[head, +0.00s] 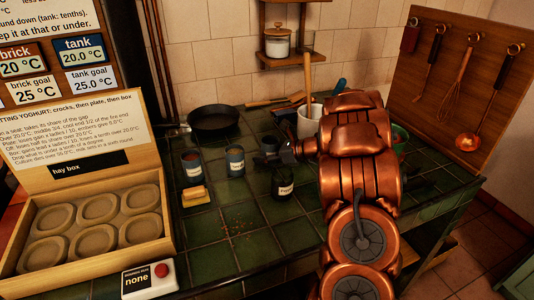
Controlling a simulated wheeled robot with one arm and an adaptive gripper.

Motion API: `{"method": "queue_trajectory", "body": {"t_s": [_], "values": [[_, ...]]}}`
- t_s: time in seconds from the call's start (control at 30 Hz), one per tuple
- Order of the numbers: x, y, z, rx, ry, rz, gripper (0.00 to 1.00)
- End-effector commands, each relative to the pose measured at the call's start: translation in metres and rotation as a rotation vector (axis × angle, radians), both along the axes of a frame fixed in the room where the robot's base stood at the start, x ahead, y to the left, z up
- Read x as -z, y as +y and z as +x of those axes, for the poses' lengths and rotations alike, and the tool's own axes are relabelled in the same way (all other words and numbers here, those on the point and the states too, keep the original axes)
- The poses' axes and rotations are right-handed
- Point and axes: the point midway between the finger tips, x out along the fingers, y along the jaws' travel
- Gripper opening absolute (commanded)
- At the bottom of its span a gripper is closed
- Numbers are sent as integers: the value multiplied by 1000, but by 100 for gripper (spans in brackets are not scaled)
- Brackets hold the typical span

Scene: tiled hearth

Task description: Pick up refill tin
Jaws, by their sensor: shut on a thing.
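A dark tin (283,184) with a small pale label, which I take for the refill tin, is in the middle of the head view. The label's text is too small to read surely. My gripper (286,158) is at the top of this tin and shut on it. The copper arm comes in from the right and partly hides the fingers. I cannot tell whether the tin's base touches the green tiles.
A yellow-topped block (194,194) lies in front. A black pan (214,118) and a white crock (307,124) are behind. The hay box (95,225) fills the left. Front tiles hold scattered crumbs.

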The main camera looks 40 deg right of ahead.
Motion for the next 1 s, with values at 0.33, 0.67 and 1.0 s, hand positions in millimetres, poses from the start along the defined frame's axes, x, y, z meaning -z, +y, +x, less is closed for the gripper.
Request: {"method": "queue_trajectory", "body": {"t_s": [0.33, 0.67, 1.0], "values": [[-48, 1, 1, -2, -7, -4, 16], [-120, 0, 1, -1, -6, -5, 16], [-120, -40, -60, 7, -3, 0, 16]]}}
